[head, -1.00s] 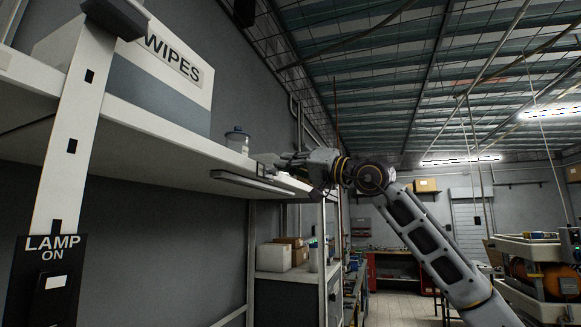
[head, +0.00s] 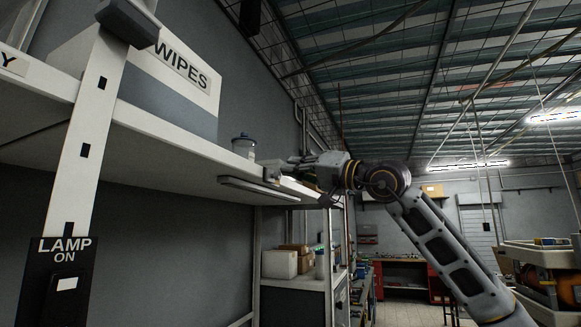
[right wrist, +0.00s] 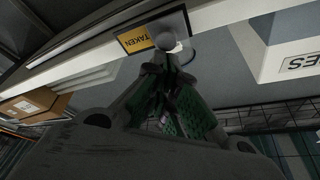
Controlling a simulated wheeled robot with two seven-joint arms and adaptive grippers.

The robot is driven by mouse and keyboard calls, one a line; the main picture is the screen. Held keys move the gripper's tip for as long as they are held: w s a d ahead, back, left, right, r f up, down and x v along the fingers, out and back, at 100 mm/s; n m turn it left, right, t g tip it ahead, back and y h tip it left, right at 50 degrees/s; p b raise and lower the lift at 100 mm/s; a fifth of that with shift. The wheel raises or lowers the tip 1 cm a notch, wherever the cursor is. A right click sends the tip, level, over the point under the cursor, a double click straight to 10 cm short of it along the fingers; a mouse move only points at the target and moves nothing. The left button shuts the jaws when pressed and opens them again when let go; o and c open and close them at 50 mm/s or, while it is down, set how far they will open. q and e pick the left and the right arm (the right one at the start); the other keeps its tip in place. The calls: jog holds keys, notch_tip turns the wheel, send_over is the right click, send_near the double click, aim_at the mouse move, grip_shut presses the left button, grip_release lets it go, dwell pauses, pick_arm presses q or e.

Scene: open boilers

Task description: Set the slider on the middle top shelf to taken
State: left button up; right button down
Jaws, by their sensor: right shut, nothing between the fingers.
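The top shelf (head: 150,135) runs along the wall at left in the head view. A slider plate (head: 271,175) is on its front edge, small and partly covered by my right gripper. In the right wrist view, the dark slider plate (right wrist: 180,22) shows a yellow patch reading TAKEN (right wrist: 137,39) and a pale round knob (right wrist: 165,41) beside it. My right gripper (head: 289,163) is shut and empty at the shelf edge. Its fingertips (right wrist: 166,58) are right at the knob; I cannot tell if they touch it. My left gripper is not in view.
A light bar (head: 258,189) hangs under the shelf edge. A post with a LAMP switch (head: 62,285) stands at left. Open room lies at right.

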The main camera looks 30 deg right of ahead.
jog(key=v, duration=1)
jog(key=shift+s+d, duration=0.2)
jog(key=shift+s, duration=0.1)
dwell(0.5)
dwell(0.4)
